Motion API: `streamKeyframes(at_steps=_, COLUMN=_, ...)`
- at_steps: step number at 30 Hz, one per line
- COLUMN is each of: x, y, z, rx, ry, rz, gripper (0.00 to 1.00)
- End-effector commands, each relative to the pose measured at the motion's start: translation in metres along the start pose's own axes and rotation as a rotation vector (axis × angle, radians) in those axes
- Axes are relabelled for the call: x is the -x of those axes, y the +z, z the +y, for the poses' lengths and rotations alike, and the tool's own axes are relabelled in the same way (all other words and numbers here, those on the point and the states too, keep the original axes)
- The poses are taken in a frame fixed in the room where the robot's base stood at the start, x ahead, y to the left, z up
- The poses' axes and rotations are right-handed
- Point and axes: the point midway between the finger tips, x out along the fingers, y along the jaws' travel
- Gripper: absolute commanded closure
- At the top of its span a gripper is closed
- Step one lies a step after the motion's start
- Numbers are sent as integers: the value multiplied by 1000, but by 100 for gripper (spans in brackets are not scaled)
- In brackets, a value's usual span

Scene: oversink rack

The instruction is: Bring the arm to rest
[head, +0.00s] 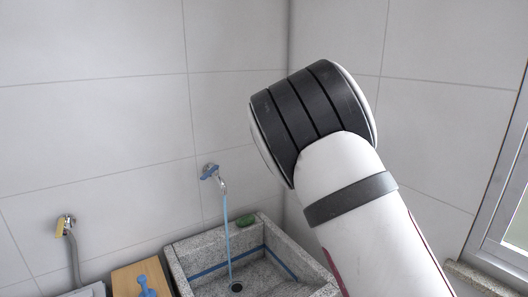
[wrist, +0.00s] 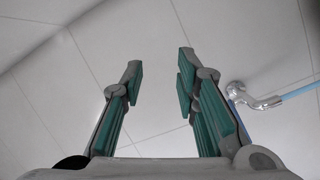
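My gripper (wrist: 160,82) shows in the wrist view with its two green-padded fingers spread apart. Nothing is between them, only the tiled wall behind. The gripper itself is not visible in the head view. There my white arm with its dark banded joint (head: 312,108) stands raised in front of the wall, covering the right part of the sink.
A grey stone sink (head: 185,278) with a green item (head: 246,221) on its rim stands below. A tap (head: 212,174) with a blue stream or hose hangs over it; a tap also shows in the wrist view (wrist: 252,99). A second tap (head: 66,224), a wooden board (head: 128,280) and a window (head: 508,215) are nearby.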

Motion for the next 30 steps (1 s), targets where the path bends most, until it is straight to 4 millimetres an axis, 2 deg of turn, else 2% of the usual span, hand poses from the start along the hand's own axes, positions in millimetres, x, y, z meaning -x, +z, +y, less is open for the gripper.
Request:
streamKeyframes(at_steps=1, x=12, y=14, z=20, rx=-70, ry=12, rz=-62, gripper=72)
streamKeyframes(at_steps=6, x=59, y=50, z=56, rx=-305, ry=7, rz=-261, gripper=72)
streamKeyframes(at_steps=9, x=92, y=63, z=69, rx=-439, ry=-7, rz=-360, gripper=72)
streamKeyframes(at_steps=13, x=140, y=68, z=79, rx=-603, ry=-39, rz=-470, gripper=72)
streamKeyframes(at_steps=17, x=191, y=63, z=82, rx=-749, ry=-82, rz=-565, gripper=72)
streamKeyframes(at_steps=23, x=276, y=41, z=75, rx=-932, ry=-165, rz=-692, gripper=72)
streamKeyframes(at_steps=30, x=387, y=4, z=51, rx=-1076, ry=-266, rz=-845, gripper=72)
